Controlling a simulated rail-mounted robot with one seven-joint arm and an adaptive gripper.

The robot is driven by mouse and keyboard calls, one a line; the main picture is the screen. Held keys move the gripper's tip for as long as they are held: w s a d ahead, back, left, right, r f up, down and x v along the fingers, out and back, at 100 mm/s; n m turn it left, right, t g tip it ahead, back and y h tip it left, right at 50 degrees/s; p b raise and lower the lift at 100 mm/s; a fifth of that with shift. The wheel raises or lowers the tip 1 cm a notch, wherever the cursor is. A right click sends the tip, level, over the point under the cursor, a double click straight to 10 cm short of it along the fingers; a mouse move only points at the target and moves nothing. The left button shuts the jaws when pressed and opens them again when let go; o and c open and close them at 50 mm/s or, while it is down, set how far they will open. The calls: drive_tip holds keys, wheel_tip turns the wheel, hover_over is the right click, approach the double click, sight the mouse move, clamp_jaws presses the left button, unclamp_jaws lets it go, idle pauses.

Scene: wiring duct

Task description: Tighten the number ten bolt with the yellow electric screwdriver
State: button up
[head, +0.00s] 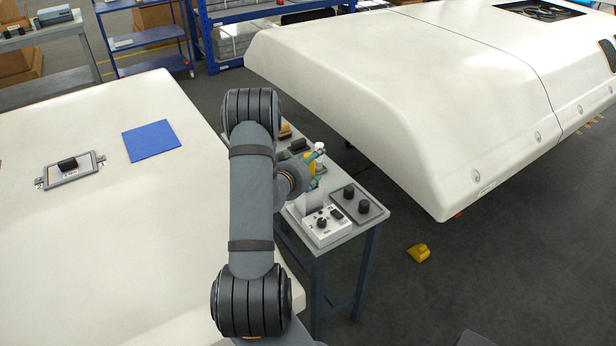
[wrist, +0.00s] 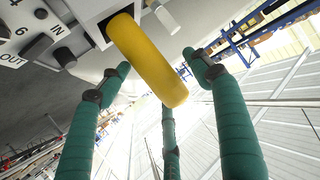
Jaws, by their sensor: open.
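The yellow electric screwdriver (wrist: 148,62) stands with its lower end in a dark square opening of a white box; its yellow handle points toward the wrist camera. A bit of yellow also shows beside my gripper in the head view (head: 308,160). My gripper (wrist: 158,72) is open, its green fingers spread around the handle with visible gaps. In the head view, its green fingers (head: 315,168) are over the side table, partly hidden by my arm. I cannot pick out the number ten bolt in either view.
The narrow table (head: 347,240) carries a white box with knobs (head: 325,224) and a grey plate with two black knobs (head: 372,213). Large white bodies stand left (head: 90,240) and right (head: 400,80). A yellow object (head: 418,252) lies on the open floor.

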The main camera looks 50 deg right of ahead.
drive_tip(key=shift+d, duration=0.1)
drive_tip(key=shift+c, duration=1)
clamp_jaws()
